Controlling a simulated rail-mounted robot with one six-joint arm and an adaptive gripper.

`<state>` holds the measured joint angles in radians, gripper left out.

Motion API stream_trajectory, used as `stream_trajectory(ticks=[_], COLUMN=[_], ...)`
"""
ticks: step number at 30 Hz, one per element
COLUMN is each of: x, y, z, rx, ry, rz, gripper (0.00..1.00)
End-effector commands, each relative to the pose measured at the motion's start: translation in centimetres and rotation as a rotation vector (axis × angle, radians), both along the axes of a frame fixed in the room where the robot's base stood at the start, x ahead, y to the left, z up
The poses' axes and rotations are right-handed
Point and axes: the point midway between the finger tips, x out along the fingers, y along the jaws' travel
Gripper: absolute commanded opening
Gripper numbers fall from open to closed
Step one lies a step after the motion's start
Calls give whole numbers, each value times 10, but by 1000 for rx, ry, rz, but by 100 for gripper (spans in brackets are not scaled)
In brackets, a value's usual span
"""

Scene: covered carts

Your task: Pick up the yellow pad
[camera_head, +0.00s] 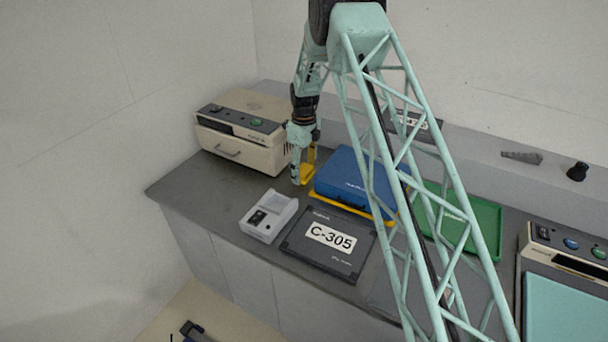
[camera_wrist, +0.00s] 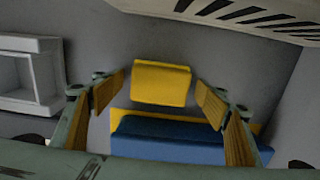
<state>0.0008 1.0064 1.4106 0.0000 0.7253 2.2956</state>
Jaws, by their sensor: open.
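The yellow pad (camera_wrist: 160,82) lies on the grey counter and shows between my two fingers in the wrist view. My gripper (camera_wrist: 161,95) is open, with one finger on each side of the pad and a gap on both sides. In the head view my gripper (camera_head: 301,168) points down over the counter, and the yellow pad (camera_head: 307,175) shows beside the fingers, partly hidden by them. I cannot tell how far the fingertips are above the counter.
A blue case (camera_head: 352,178) on a yellow base stands close to the pad. A beige machine (camera_head: 243,131) is behind left, a grey-white box (camera_head: 268,216) in front, and the dark C-305 case (camera_head: 322,262) beside it. A green tray (camera_head: 485,228) lies right.

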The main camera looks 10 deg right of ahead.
Motion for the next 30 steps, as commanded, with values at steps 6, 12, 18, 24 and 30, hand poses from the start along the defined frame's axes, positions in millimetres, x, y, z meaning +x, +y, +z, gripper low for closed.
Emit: stream_trajectory(ticks=[6, 12, 18, 24, 30], x=[0, 0, 0, 0, 0], y=[0, 0, 0, 0, 0], z=[-1, -1, -1, -1, -1], rx=[0, 0, 0, 0, 0], ry=[-1, -1, -1, -1, -1], rz=[0, 0, 0, 0, 0], gripper=[67, 67, 66, 48, 40])
